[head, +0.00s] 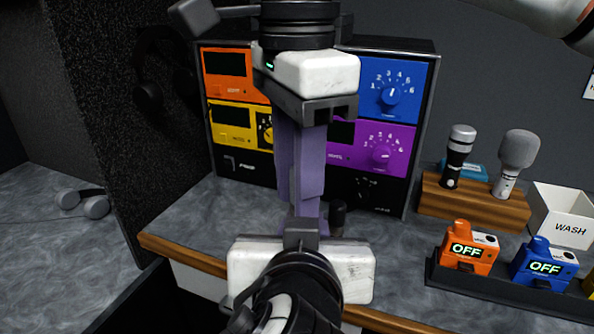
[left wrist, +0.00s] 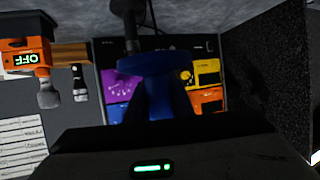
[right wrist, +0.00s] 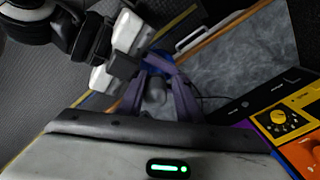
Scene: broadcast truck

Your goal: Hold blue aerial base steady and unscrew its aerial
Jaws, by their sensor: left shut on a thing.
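The blue aerial base (left wrist: 152,66) is between my left gripper's dark fingers (left wrist: 160,88) in the left wrist view, and the gripper is shut on it. A bit of blue also shows past my right gripper's fingertips in the right wrist view (right wrist: 155,57). My left gripper (head: 301,232) hides the base in the head view. My right gripper (head: 303,205) points down from above, its purple fingers just over the left gripper. A grey rounded piece (right wrist: 155,92), perhaps the aerial, shows between these fingers; whether they touch it is unclear.
A rack of coloured units (head: 393,92) stands behind the grippers. A short dark cylinder (head: 337,212) is on the desk (head: 195,215). To the right are microphones on a wooden block (head: 470,206), a white WASH bin (head: 565,228) and orange (head: 466,250) and blue (head: 543,265) OFF packs.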

